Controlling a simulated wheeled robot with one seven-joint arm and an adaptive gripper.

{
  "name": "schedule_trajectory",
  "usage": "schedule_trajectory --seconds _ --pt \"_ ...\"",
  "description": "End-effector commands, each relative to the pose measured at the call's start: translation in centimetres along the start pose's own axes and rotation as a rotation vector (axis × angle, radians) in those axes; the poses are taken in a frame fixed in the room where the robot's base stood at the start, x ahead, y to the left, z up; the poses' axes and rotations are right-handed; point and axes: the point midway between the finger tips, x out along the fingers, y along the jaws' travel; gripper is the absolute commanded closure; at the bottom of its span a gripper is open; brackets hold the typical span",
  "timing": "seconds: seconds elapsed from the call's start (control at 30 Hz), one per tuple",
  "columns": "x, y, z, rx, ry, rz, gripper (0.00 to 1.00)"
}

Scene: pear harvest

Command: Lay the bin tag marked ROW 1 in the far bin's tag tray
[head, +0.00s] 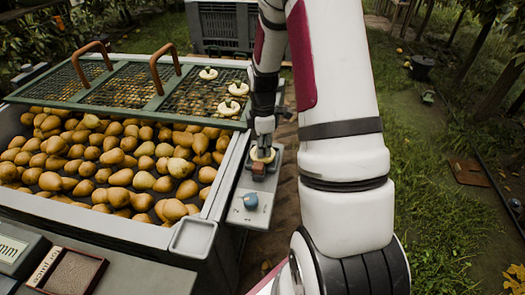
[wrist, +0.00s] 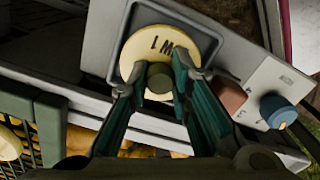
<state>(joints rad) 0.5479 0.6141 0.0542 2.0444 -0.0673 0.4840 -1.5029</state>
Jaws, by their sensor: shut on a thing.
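The ROW 1 tag is a round cream disc with an olive knob. In the wrist view the tag (wrist: 140,50) shows "W 1"; its other lettering is hidden. My gripper (wrist: 159,82) is shut on the knob, a finger on each side. In the head view my gripper (head: 263,140) holds the tag (head: 262,155) over the far end of a grey side shelf.
A brown block (head: 258,170) and blue knob (head: 250,200) sit on the shelf (head: 238,213) beside my gripper. Three cream discs (head: 228,107) lie on the green mesh lid (head: 158,102) over the pear bin. Another square tray (head: 194,238) is at its near corner. A grey crate (head: 222,25) stands behind.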

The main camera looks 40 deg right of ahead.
Motion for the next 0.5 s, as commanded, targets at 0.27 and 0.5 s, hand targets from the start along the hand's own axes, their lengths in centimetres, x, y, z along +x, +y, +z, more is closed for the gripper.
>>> schedule_trajectory --seconds 0.27,0.5 --pt "1.09 0.01 0.03 0.0 0.0 0.001 1.0" --pt "1.6 -0.01 0.01 0.001 0.0 0.0 1.0"
